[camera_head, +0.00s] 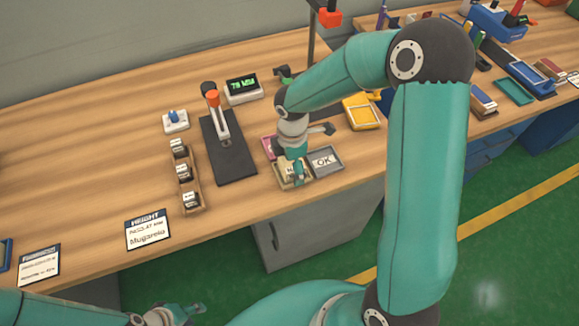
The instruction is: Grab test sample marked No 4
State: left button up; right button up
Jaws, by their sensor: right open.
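Small test samples with white labels stand in a narrow wooden rack (196,208): a back one (178,146), a middle one (183,172) and a front one (190,198). The label numbers are too small to read, so I cannot tell which is No 4. My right gripper (299,172) is open, pointing down over a beige tray (283,184) near the table's front edge, well right of the rack. It partly hides that tray and its label. My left gripper (190,310) is low at the bottom edge, in front of the table; its jaw state is unclear.
A grey tray marked OK (325,160) and a pink tray (268,146) adjoin the beige one. A dark gauge stand (230,160) with an orange knob and a display (243,89) stand between rack and trays. A HEIGHT card (148,230) lies at front left. My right arm hides much of the right side.

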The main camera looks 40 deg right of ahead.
jog(key=c, duration=1.2)
jog(key=shift+r, duration=0.1)
